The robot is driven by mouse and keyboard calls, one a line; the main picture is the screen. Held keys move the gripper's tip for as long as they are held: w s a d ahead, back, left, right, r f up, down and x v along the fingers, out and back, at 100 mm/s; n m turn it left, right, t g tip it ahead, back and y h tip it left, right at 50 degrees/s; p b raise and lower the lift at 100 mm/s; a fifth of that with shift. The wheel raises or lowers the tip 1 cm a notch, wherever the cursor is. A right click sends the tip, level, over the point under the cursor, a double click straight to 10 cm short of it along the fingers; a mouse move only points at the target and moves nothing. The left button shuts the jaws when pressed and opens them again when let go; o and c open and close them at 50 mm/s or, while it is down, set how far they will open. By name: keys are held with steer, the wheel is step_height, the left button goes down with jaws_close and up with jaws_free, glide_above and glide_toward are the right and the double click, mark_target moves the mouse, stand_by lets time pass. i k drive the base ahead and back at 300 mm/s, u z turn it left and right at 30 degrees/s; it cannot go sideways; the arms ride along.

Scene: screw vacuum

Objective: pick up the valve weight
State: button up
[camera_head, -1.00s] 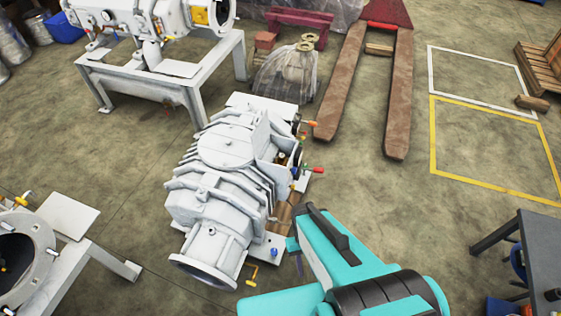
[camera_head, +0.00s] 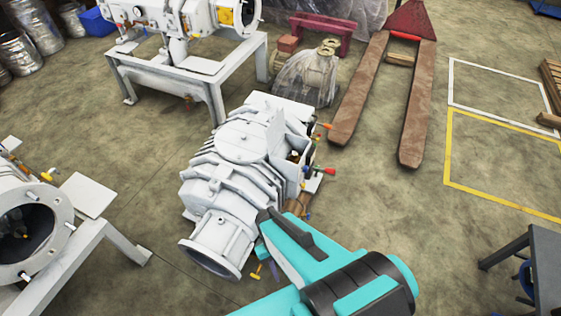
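I cannot pick out a valve weight for certain. A large white screw vacuum pump (camera_head: 242,142) stands on the floor in the middle, with a round flange (camera_head: 212,262) at its near end. Small coloured handles, one red (camera_head: 325,171) and one orange, stick out on its right side. My teal and black arm reaches in from the bottom right, and its far visible end overlaps the pump's lower right side in the picture. No gripper fingers can be made out; whether the arm touches the pump cannot be told.
Another white machine on a frame (camera_head: 187,70) stands at the back left, and one with a round opening (camera_head: 28,230) at the left edge. A rusty pallet jack (camera_head: 412,115) lies behind right. A grey table (camera_head: 540,262) stands at the right. Floor inside the yellow outline is clear.

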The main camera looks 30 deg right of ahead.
mark_target(295, 158)
steer(key=z, duration=0.45)
steer(key=k, duration=0.2)
steer(key=u, duration=2.75)
steer(key=k, duration=0.2)
steer(key=u, duration=1.75)
steer(key=k, duration=1.6)
steer(key=u, duration=0.1)
